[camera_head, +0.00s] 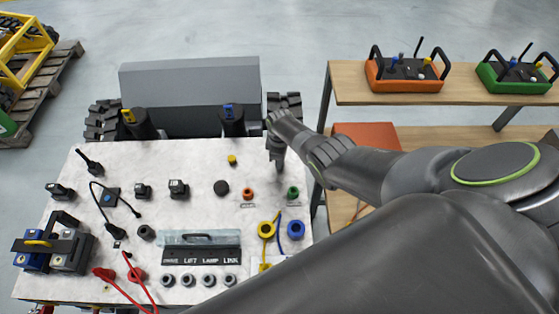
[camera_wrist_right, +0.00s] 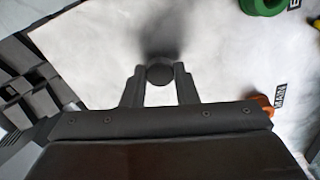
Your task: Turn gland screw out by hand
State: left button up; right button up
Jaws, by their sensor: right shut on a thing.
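My right gripper (camera_head: 278,163) reaches in from the right over the right part of the white board (camera_head: 130,170), above the green ring. In the right wrist view my right gripper (camera_wrist_right: 160,78) has its two fingers close on either side of a small dark round piece (camera_wrist_right: 160,74), which looks like the gland screw. The piece sits between the fingertips over the white surface, with a soft dark shadow beyond it. Whether it touches the board or is threaded into anything is hidden. My left gripper is in neither view.
An orange ring (camera_head: 248,193) and a green ring (camera_head: 293,192) sit near my right gripper. Yellow (camera_head: 266,229) and blue (camera_head: 296,230) rings lie nearer. Black posts (camera_head: 232,121) stand at the back edge. A wooden shelf (camera_head: 345,85) with control boxes (camera_head: 405,74) is at right.

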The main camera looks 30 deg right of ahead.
jog(key=n, duration=0.4)
jog(key=shift+f, duration=0.1)
jog(key=n, duration=0.4)
jog(key=shift+s, duration=0.1)
jog(key=o, duration=0.8)
